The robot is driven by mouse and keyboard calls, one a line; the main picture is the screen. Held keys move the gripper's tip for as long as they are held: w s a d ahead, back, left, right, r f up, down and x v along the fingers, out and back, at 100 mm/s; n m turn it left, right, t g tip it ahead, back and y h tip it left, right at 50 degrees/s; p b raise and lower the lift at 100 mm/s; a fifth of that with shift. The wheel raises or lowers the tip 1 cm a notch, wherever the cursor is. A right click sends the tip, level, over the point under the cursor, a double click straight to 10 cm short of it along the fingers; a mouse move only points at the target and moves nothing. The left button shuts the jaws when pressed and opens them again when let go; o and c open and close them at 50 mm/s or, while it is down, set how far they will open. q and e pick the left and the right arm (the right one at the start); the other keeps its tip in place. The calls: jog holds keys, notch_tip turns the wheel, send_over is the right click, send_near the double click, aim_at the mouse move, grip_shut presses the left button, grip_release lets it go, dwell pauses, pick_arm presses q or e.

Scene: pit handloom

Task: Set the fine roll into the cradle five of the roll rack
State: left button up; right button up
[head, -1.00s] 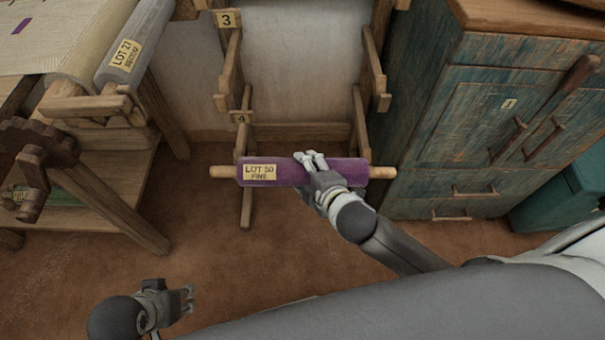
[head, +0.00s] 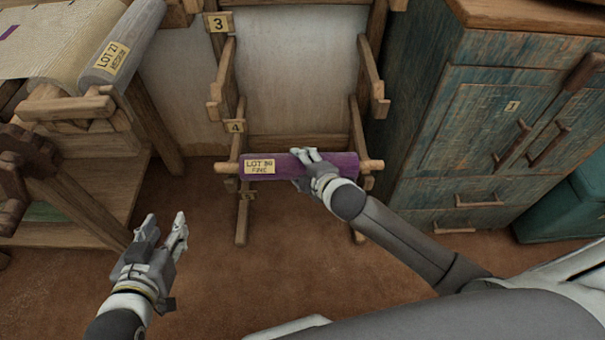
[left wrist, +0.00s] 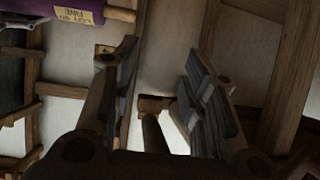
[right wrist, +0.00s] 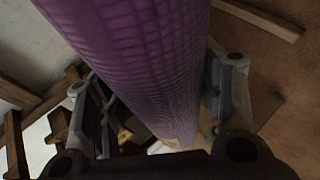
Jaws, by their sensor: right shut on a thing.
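The fine roll (head: 285,165) is purple, with a tan "FINE" label near its left end and wooden ends sticking out. My right gripper (head: 309,163) is shut on it near the middle; it fills the gap between the fingers in the right wrist view (right wrist: 150,60). I cannot tell whether the roll's ends touch the rack's arms. My left gripper (head: 164,226) is open and empty, left of the rack.
A blue-green cabinet (head: 475,130) stands right of the rack. At left is the wooden loom frame (head: 75,195), with a grey "LOT 27" roll (head: 125,48) on it. Brown floor (head: 210,290) is clear in front of the rack.

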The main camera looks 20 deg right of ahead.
aim_at(302, 166)
jog(key=w+f, duration=0.1)
jog(key=w+f+b, duration=0.1)
jog(key=shift+w+d+f, duration=0.1)
jog(key=shift+d+f, duration=0.15)
jog(key=shift+f, duration=0.05)
pick_arm(q)
jog(key=w+d+r+t+h+b, duration=0.1)
jog(key=w+d+r+t+h, duration=0.15)
jog(key=r+t, duration=0.65)
jog(key=s+r+t+h+b, duration=0.2)
jog(key=s+r+t, duration=0.2)
jog(key=r, duration=0.7)
jog(key=shift+r+m+b, duration=0.3)
jog(key=shift+r+b, duration=0.1)
pick_arm(e)
jog(key=f, duration=0.1)
jog(key=w+f, duration=0.1)
jog(key=f, duration=0.1)
jog(key=w+f, duration=0.1)
jog(key=f, duration=0.1)
jog(key=shift+d+f, duration=0.25)
jog(key=shift+d, duration=0.1)
jog(key=shift+f, duration=0.15)
jog(key=o, duration=1.5)
pick_arm(q)
jog(key=shift+s, duration=0.1)
jog(key=shift+h, duration=0.25)
